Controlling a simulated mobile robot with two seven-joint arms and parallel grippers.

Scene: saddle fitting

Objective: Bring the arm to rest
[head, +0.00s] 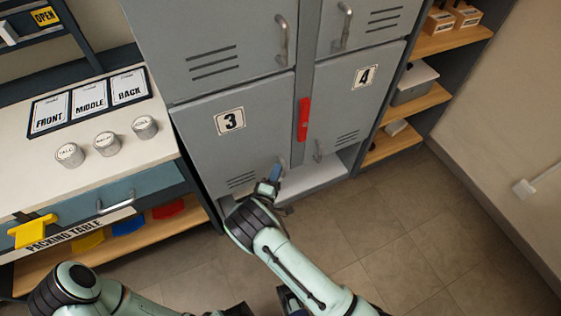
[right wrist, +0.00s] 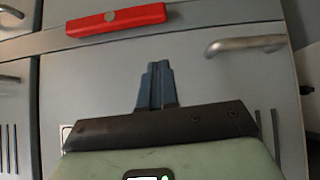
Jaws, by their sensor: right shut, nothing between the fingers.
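My right gripper (head: 272,183) is in front of the lower part of the grey locker door marked 3 (head: 205,145), close to that door's lower right corner. In the right wrist view its blue-grey fingers (right wrist: 157,85) are together and hold nothing. Whether the fingertips touch the locker cannot be told. My right arm reaches up from the bottom of the head view.
A red bar (head: 303,118) is on the post between door 3 and door 4 (head: 350,105). Metal handles (head: 318,151) stick out from the doors. The packing table (head: 120,165) with several round weights is at left, wooden shelves (head: 418,105) at right. Floor at lower right is clear.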

